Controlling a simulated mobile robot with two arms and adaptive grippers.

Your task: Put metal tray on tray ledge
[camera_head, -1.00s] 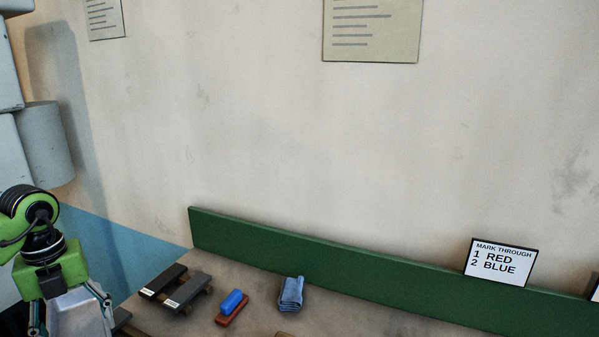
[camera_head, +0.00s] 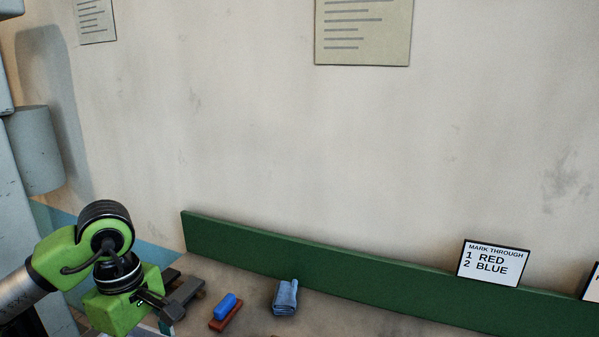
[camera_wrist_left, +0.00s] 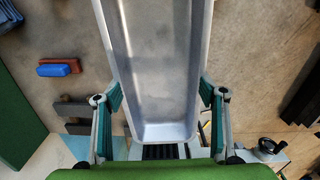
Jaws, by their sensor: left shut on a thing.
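The metal tray (camera_wrist_left: 157,60) is a long, shallow, light grey tray in the left wrist view, running from the top edge down to the palm. My left gripper (camera_wrist_left: 159,100) is shut on it, with a finger along each long side. The tray's far end is out of view. In the head view my left gripper (camera_head: 128,305) is at the lower left, its fingers mostly hidden or cut off, and the tray cannot be made out clearly. I cannot identify the tray ledge with certainty. My right gripper is not in view.
Dark blocks (camera_head: 182,297) sit partly behind my left gripper. A blue block on a red one (camera_head: 225,308) and a folded blue cloth (camera_head: 285,297) lie on the bench. A green board (camera_head: 330,273) runs along the wall, with a sign (camera_head: 493,263) at right.

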